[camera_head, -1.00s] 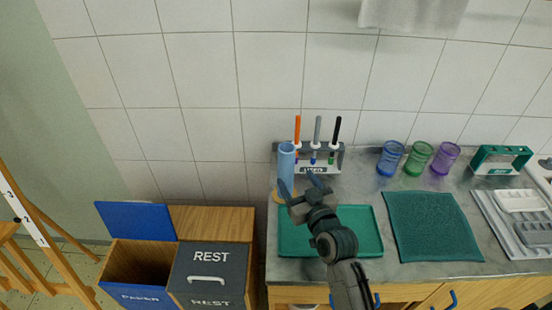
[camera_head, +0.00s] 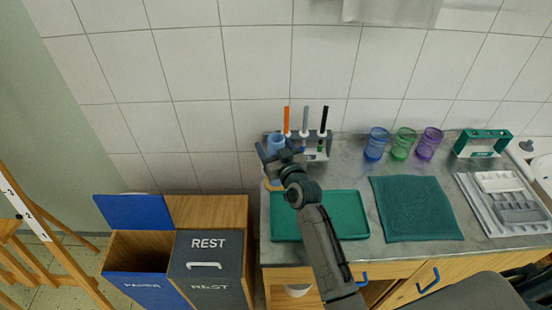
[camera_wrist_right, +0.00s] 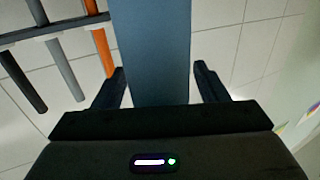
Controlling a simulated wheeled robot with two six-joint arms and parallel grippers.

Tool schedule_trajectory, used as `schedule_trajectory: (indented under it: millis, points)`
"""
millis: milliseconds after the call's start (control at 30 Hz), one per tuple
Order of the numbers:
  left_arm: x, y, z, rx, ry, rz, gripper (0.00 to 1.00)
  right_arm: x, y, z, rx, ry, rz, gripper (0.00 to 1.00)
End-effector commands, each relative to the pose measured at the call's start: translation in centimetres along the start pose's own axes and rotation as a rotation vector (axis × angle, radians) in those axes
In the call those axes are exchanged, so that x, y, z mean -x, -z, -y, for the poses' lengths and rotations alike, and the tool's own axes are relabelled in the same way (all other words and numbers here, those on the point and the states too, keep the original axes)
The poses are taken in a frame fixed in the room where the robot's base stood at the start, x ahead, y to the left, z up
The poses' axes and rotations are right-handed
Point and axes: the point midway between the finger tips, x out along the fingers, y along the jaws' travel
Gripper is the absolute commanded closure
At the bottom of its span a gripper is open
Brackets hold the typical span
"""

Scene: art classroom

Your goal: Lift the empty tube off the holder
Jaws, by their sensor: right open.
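The light-blue tube (camera_head: 276,141) stands upright at the left end of the counter, and the wooden rim of its holder (camera_head: 270,187) shows below it. My right gripper (camera_head: 277,153) is at the tube with its fingers open. In the right wrist view the tube (camera_wrist_right: 150,50) passes between the two spread fingers (camera_wrist_right: 158,80), with a gap visible on each side. The gripper hides the tube's lower part in the head view. My left gripper is not in view.
Close right of the tube stands a rack with markers (camera_head: 318,148). A green tray (camera_head: 340,222) and dark green mat (camera_head: 415,210) lie in front. Blue, green and purple glasses (camera_head: 403,143) stand further right. Bins (camera_head: 205,270) stand left of the counter.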

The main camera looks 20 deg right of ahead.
Motion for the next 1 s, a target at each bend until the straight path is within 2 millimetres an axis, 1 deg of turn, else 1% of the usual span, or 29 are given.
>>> schedule_trajectory:
  millis: [33,200,367,400,433,467,767,867,1000]
  points:
    - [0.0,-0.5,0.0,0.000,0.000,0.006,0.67,-0.1,0.0,0.0,0.000,0.000,0.000,0.33]
    - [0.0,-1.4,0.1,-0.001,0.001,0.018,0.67,-0.1,-0.1,0.0,0.000,0.000,0.000,0.33]
    - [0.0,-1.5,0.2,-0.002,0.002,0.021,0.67,0.0,-0.1,0.0,0.000,0.000,0.001,0.65]
    - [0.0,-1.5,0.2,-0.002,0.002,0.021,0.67,0.0,-0.1,0.0,0.000,0.000,0.001,0.73]
    - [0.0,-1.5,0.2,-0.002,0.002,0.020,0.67,0.0,-0.1,0.0,0.000,0.000,0.001,0.79]
    - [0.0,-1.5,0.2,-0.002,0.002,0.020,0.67,0.0,-0.1,0.0,0.000,0.000,0.001,0.80]
    - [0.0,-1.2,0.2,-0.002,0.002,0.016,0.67,0.0,0.0,0.0,0.001,0.000,0.002,0.81]
    - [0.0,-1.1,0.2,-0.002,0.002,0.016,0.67,-0.1,0.6,0.0,0.001,0.001,0.001,0.81]
    - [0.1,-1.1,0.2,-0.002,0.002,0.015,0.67,0.0,2.2,0.0,0.001,0.001,-0.001,0.81]
